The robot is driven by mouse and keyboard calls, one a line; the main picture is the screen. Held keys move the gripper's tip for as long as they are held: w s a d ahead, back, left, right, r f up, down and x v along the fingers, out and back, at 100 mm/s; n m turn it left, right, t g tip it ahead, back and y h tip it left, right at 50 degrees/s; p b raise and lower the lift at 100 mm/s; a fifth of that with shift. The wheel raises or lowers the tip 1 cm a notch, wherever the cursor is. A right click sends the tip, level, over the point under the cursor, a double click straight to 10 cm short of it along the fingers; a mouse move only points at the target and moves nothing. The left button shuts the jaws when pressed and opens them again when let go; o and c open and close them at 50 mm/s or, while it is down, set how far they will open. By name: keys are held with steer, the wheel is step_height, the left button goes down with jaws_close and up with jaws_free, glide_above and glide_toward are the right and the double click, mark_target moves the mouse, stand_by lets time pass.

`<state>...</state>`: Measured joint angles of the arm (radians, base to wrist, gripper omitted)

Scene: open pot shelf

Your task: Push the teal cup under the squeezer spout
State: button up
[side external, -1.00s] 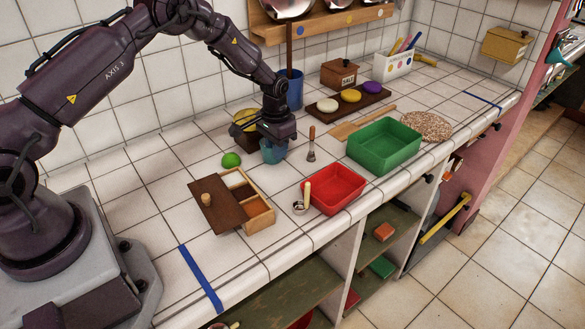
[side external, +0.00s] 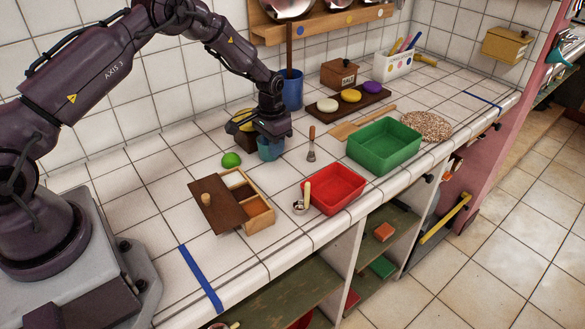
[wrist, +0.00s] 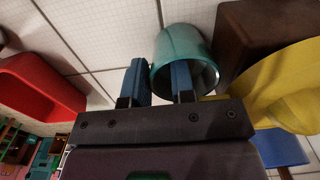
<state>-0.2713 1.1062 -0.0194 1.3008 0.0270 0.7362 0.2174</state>
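The teal cup (side external: 270,152) stands on the tiled counter below my gripper (side external: 267,140), just in front of the yellow and dark squeezer (side external: 242,121). My gripper partly hides the cup and the squeezer. In the wrist view the cup (wrist: 178,42) shows its rim. My gripper's blue fingers (wrist: 160,72) are apart. One finger is left of the cup and the other overlaps its mouth; I cannot tell whether either touches it. The squeezer's yellow part (wrist: 285,85) and a dark brown block (wrist: 250,35) are right of the cup. The spout cannot be made out.
A green lime (side external: 231,160) lies left of the cup. A blue container (side external: 291,90) stands behind.

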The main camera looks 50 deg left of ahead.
steer(key=shift+r, duration=2.5)
steer(key=shift+s+d+f+n+g, duration=0.2)
steer(key=shift+s+f, duration=0.1)
steer(key=shift+s, duration=0.35)
steer(key=shift+s+d+f+n+g, duration=0.1)
steer(key=shift+s+d+f+g, duration=0.15)
steer(key=shift+s, duration=0.35)
steer(key=s+d+r+t, duration=0.2)
steer(key=s+d+r, duration=0.2)
steer(key=s+r, duration=0.4)
steer(key=s+d+r+t, duration=0.2)
steer(key=s+d+r, duration=0.2)
steer(key=s+r, duration=0.5)
steer(key=s+d+r+t, duration=0.2)
steer(key=s+d+r, duration=0.2)
steer(key=s+r, duration=0.5)
step_height(320, 180, up, 3)
steer(key=shift+s+f+m, duration=0.15)
steer(key=shift+s+m, duration=0.05)
steer(key=shift+m, duration=0.2)
